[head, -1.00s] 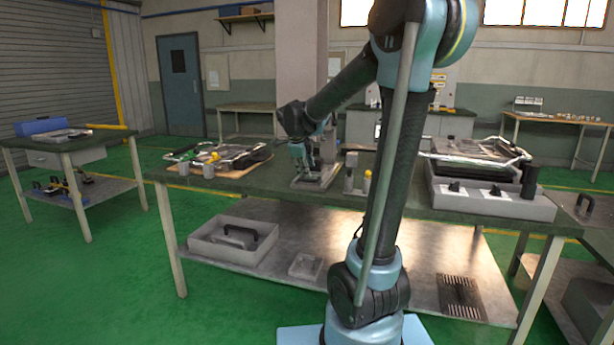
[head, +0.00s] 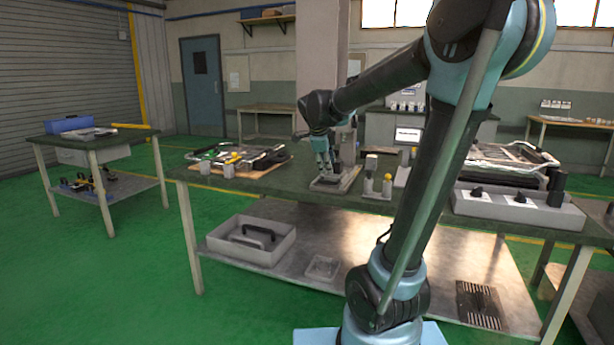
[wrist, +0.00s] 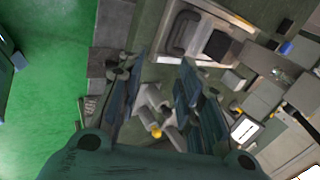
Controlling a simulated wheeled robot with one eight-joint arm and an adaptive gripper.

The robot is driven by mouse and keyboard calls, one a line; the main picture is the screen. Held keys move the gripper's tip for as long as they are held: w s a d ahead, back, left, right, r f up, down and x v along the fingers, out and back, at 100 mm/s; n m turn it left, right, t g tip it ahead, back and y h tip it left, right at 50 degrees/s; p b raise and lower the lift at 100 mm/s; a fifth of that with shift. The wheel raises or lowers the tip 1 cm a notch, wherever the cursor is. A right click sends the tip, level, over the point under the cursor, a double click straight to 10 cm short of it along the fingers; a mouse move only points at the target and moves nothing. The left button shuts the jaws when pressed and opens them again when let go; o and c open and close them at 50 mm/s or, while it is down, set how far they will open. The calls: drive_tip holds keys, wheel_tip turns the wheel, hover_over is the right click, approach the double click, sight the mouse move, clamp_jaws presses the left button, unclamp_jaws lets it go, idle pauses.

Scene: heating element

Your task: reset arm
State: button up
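My arm rises in front of the workbench (head: 240,180) and reaches over it to the left. My gripper (head: 327,172) hangs pointing down, just above a grey fixture (head: 346,183) on the bench in the head view. In the wrist view, the two fingers of my gripper (wrist: 157,72) stand wide apart with nothing held between them. Small grey and yellow parts (wrist: 157,118) show between and beyond the fingers. Whether the fingertips touch the fixture cannot be told.
A wooden board with metal frame parts (head: 236,163) lies left on the bench. Small posts, one yellow-topped (head: 387,184), stand right of the fixture. A grey switch box (head: 520,208) is at the right. A side table (head: 92,147) stands left; green floor lies between.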

drive_tip(key=s+d+f+n+g+y, duration=0.1)
drive_tip(key=s+d+f+n, duration=0.1)
drive_tip(key=s+f+n, duration=0.4)
drive_tip(key=s+d+f+n+g+y, duration=0.1)
drive_tip(key=s+d+f+n, duration=0.2)
drive_tip(key=s, duration=1.2)
drive_tip(key=s+d+f+n+g, duration=0.1)
drive_tip(key=s+d+f+n, duration=0.1)
drive_tip(key=s+f+n, duration=0.8)
drive_tip(key=n, duration=0.2)
drive_tip(key=shift+s+d+n+g+y, duration=0.3)
drive_tip(key=shift+s+n+y, duration=0.05)
drive_tip(key=shift+n+y, duration=0.05)
drive_tip(key=shift+f, duration=0.1)
drive_tip(key=shift+w+f, duration=0.2)
drive_tip(key=shift+w, duration=0.2)
drive_tip(key=shift+d, duration=0.1)
